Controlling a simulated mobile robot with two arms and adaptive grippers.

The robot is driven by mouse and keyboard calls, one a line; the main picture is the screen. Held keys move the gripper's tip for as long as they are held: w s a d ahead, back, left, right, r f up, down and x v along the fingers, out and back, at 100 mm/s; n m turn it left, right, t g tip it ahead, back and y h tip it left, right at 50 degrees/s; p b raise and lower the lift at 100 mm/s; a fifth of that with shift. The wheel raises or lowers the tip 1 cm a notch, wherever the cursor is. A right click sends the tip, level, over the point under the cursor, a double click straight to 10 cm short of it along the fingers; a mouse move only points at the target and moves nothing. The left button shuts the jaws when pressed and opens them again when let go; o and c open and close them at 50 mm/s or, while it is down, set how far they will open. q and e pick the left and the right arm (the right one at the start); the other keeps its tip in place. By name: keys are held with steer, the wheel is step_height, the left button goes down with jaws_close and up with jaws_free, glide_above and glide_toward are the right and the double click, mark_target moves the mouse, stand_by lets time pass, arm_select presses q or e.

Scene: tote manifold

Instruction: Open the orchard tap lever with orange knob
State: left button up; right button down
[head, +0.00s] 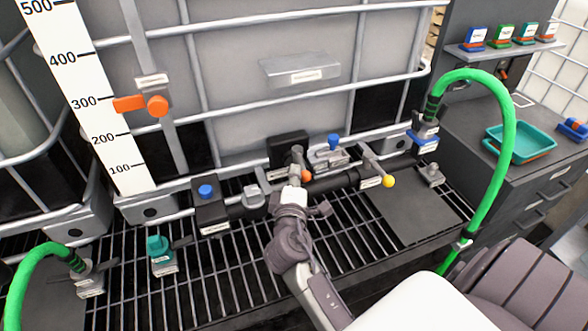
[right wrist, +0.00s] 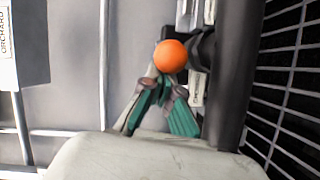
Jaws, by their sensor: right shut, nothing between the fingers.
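The orange knob (head: 306,175) is a ball on a lever at the black manifold pipe, just right of my right gripper (head: 296,184) in the head view. In the right wrist view the orange knob (right wrist: 171,56) is just beyond the fingertips of my right gripper (right wrist: 163,88). The gripper is shut with nothing between its teal-padded fingers. I cannot tell whether the fingers touch the knob or lever. The gripper partly hides the lever in the head view. A plate labelled ORCHARD (right wrist: 6,45) shows in the right wrist view. My left gripper is not in view.
A yellow-knobbed lever (head: 389,181) is to the right on the same pipe (head: 335,183). Blue knobs (head: 206,190) and (head: 333,140) are nearby. The caged tote (head: 225,95) stands behind. A green hose (head: 497,120) arches at right. Black grating (head: 225,265) lies in front.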

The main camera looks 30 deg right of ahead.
steer(key=shift+w+f, duration=0.1)
steer(key=shift+w+a, duration=0.1)
steer(key=shift+s+d+r+n+t+y+p, duration=0.25)
steer(key=shift+n+y+p, duration=0.25)
steer(key=shift+p, duration=0.25)
steer(key=shift+s+d+f+t+y, duration=0.15)
steer(key=shift+s+d+t+y, duration=0.1)
steer(key=shift+d+y, duration=0.1)
steer(key=shift+s+d+f, duration=0.1)
steer(key=shift+s+d, duration=0.05)
steer(key=shift+d, duration=0.1)
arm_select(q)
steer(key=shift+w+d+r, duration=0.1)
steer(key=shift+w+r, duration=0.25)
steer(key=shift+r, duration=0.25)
arm_select(e)
steer(key=shift+a, duration=0.1)
